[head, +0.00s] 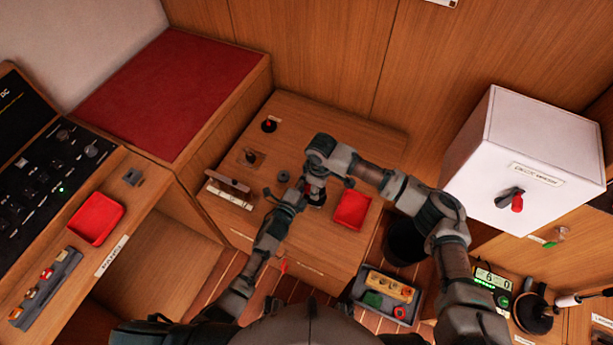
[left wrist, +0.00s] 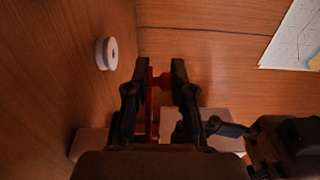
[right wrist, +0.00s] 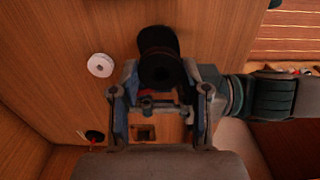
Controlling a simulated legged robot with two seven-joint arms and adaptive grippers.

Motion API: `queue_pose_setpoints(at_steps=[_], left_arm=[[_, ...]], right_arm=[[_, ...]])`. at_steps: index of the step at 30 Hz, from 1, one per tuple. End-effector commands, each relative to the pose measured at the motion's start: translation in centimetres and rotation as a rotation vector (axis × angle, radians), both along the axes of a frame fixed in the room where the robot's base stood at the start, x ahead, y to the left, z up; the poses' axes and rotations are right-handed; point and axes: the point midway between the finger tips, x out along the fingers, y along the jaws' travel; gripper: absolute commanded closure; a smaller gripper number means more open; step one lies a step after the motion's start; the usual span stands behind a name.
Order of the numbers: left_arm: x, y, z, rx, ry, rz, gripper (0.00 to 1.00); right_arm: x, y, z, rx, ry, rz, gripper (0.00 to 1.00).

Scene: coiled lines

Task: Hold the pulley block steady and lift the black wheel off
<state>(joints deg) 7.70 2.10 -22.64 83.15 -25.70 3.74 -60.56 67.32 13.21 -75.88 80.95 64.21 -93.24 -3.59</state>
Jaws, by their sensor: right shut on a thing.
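The black wheel (right wrist: 158,45) shows in the right wrist view as a dark round piece between the fingers of my right gripper (right wrist: 160,82), which is shut on it. In the head view the right gripper (head: 314,183) is over the wooden cabinet, and a dark piece (head: 316,199) with some red shows under it. In the left wrist view a red part (left wrist: 156,84), apparently of the pulley block, stands between the fingers of my left gripper (left wrist: 156,82). I cannot tell whether both fingers touch it. The grippers overlap in the head view and hide most of the block.
A white box (head: 520,150) stands right. The cabinet's far side is clear.

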Motion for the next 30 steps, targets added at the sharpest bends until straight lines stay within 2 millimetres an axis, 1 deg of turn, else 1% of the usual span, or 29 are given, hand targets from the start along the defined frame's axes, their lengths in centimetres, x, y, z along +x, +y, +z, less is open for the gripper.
queue_pose_setpoints(at_steps=[1, 2, 3, 4, 11, 14, 17, 24, 27, 30], left_arm=[[-0.2, 0.1, -0.6, 0.006, 0.011, 0.001, 0.67], [-0.2, 0.1, -0.6, 0.006, 0.011, 0.001, 0.59], [-0.2, 0.1, -0.6, 0.005, 0.010, 0.001, 0.49], [-0.2, 0.1, -0.5, 0.005, 0.009, 0.001, 0.48], [-0.1, 0.0, -0.2, 0.003, 0.003, 0.001, 0.48], [-0.4, 0.2, -0.2, 0.002, 0.002, 0.001, 0.48], [-1.5, 0.7, -0.2, 0.003, 0.003, 0.001, 0.48], [-6.3, 2.8, -0.4, 0.003, 0.006, 0.000, 0.48], [-8.2, 3.7, -0.4, 0.003, 0.007, 0.001, 0.48], [-9.6, 4.3, -0.5, 0.003, 0.009, 0.001, 0.48]], right_arm=[[0.0, 0.0, -0.1, 0.000, 0.000, 0.000, 0.88], [0.0, 0.0, -0.1, 0.000, 0.000, 0.000, 0.88], [0.0, 0.0, 0.0, 0.000, 0.000, 0.000, 0.88], [0.0, 0.0, 0.0, 0.000, 0.000, 0.000, 0.88], [-0.1, 0.0, 0.0, 0.000, -0.001, 0.000, 0.88], [-0.1, 0.0, 0.0, 0.000, -0.001, 0.000, 0.88], [-0.1, 0.0, 0.0, 0.000, -0.001, 0.000, 0.88], [-0.1, 0.0, 0.0, 0.000, -0.001, 0.000, 0.88], [0.0, 0.0, 0.0, 0.000, -0.001, 0.000, 0.88], [0.0, 0.0, 0.0, 0.000, 0.000, 0.000, 0.88]])
